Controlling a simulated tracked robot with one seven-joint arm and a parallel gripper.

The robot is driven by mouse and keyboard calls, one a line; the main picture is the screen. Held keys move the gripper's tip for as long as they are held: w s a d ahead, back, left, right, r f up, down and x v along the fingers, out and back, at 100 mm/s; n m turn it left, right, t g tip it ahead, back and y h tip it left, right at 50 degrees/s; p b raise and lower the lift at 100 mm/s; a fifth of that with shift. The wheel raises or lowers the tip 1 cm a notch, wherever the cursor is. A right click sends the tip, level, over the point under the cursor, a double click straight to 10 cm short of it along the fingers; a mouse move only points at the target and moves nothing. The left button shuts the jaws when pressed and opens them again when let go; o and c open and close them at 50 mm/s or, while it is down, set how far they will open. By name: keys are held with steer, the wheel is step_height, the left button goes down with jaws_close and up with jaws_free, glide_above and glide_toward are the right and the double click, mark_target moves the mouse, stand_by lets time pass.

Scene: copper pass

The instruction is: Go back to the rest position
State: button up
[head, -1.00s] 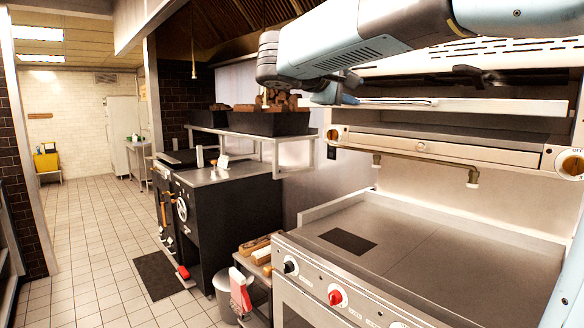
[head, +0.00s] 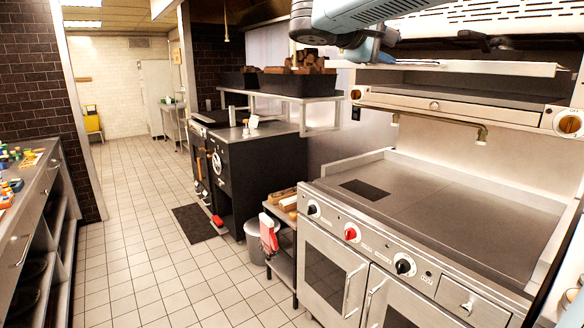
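My arm, pale blue and grey with a dark rounded joint, crosses the top right of the head view in front of the upper grill. My gripper does not show in the view, so its fingers and anything in them are hidden. The steel range (head: 440,205) with a flat griddle top stands at the right. A dark rectangular patch (head: 365,190) lies on the griddle's left part.
A black oven unit (head: 232,190) stands beyond the range, with black bins (head: 297,84) on a shelf above. A small side table (head: 283,240) and a grey bin (head: 262,240) stand between. A steel counter (head: 35,195) edges the left. The tiled floor (head: 150,240) between is largely clear.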

steer(key=s+d+f+m+g+y, duration=0.1)
steer(key=s+f+m+y, duration=0.2)
steer(key=s+f+y, duration=0.3)
steer(key=s+d+f+m+g+y, duration=0.2)
steer(key=s+f+m+y, duration=0.2)
steer(key=s+f, duration=1.3)
step_height(320, 180, down, 5)
steer(key=y, duration=0.2)
steer(key=shift+s+d+g+y, duration=0.2)
steer(key=shift+s+g+y, duration=0.1)
steer(key=shift+y, duration=0.1)
